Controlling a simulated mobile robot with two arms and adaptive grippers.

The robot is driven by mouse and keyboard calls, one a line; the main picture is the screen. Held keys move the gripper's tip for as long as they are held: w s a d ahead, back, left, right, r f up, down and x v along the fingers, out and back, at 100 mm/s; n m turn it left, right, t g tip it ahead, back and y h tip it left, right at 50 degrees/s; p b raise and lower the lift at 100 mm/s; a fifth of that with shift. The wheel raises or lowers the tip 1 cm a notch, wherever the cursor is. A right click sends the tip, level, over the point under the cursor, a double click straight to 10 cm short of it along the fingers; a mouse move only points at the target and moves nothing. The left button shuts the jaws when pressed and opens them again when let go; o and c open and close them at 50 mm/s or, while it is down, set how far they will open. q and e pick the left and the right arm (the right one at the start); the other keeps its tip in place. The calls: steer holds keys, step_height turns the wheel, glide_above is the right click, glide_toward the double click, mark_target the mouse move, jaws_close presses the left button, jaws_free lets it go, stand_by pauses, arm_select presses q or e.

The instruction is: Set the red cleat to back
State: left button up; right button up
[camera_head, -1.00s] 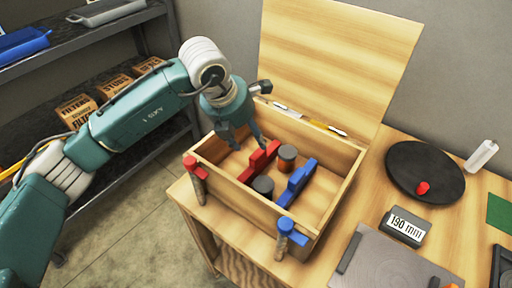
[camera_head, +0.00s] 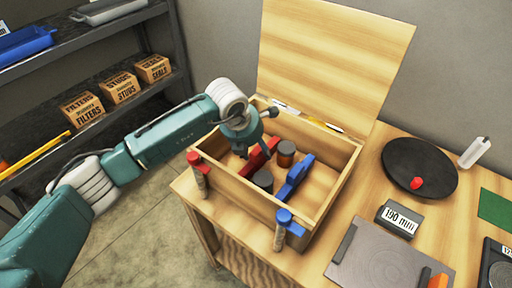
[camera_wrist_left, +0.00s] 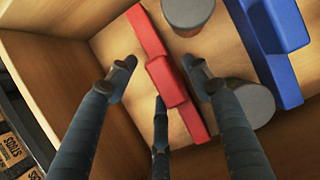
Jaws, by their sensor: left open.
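The red cleat (camera_head: 260,157) is a long red bar with a raised middle block, lying inside the open wooden box (camera_head: 334,200). It also shows in the left wrist view (camera_wrist_left: 167,80), running diagonally. My left gripper (camera_head: 249,148) is inside the box's upper left part, over the red cleat. In the wrist view its fingers (camera_wrist_left: 160,76) are spread, with tips on either side of the cleat's middle block. They hold nothing; I cannot tell if they touch it. My right gripper is not in view.
The raised lid (camera_head: 335,60) stands behind. A black disc (camera_head: 418,167) is on the bench.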

arm_select(q)
steer(key=c, duration=0.7)
jaws_close()
steer(key=shift+w+a+b, duration=0.2)
steer(key=shift+a+b, duration=0.05)
steer(key=shift+b, duration=0.05)
steer(key=w+a+b, duration=0.2)
steer(key=a, duration=0.1)
steer(key=w+a+b, duration=0.1)
steer(key=shift+w+a+f, duration=0.1)
steer(key=shift+w+a, duration=0.15)
steer(key=shift+a, duration=0.15)
steer(key=shift+w+a, duration=0.1)
steer(key=shift+a, duration=0.05)
steer(key=shift+r, duration=0.2)
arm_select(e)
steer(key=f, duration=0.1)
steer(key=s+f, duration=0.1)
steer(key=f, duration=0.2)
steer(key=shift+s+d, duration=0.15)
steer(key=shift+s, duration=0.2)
